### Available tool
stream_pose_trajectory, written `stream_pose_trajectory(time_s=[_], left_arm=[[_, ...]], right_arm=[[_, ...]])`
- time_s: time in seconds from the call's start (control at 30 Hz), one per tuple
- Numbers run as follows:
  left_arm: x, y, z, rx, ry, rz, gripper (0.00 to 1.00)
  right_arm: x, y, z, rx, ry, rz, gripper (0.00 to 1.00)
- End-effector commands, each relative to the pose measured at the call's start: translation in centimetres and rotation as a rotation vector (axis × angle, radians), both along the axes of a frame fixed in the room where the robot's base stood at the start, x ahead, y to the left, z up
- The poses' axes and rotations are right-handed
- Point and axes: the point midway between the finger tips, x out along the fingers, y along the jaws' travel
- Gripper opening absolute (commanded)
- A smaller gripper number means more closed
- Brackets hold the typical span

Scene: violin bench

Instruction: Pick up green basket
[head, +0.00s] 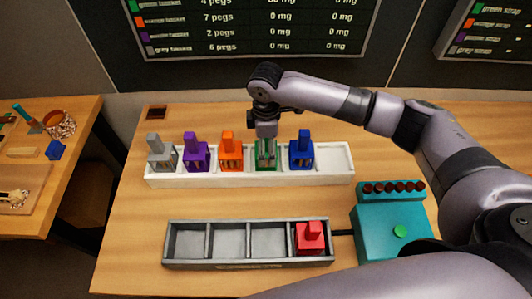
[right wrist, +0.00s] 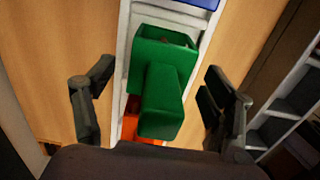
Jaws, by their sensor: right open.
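The green basket (head: 265,161) stands in the white tray (head: 250,178), between the orange basket (head: 231,158) and the blue basket (head: 301,157). My right gripper (head: 265,134) is directly over it, pointing down, and partly hides its top. In the right wrist view the green basket (right wrist: 160,85) sits between the two spread fingers of my right gripper (right wrist: 152,95), with visible gaps on both sides. The gripper is open and holds nothing. My left gripper is not in view.
Grey (head: 161,158) and purple (head: 196,158) baskets stand farther left in the tray. In front is a grey compartment tray (head: 190,264) with a red basket (head: 310,238) in its right compartment. A teal device (head: 392,240) stands at right. Bare table lies between the trays.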

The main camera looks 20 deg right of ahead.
Motion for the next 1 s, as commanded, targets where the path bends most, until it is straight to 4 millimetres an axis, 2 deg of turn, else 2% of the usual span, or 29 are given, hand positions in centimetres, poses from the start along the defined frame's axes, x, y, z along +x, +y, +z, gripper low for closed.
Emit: stream_pose_trajectory(time_s=[0.07,1.0], left_arm=[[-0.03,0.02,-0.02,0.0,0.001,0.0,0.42],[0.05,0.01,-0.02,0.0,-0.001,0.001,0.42]], right_arm=[[0.0,0.01,0.0,0.0,0.0,0.0,0.77],[0.02,0.02,0.06,0.0,0.0,0.0,0.14]])
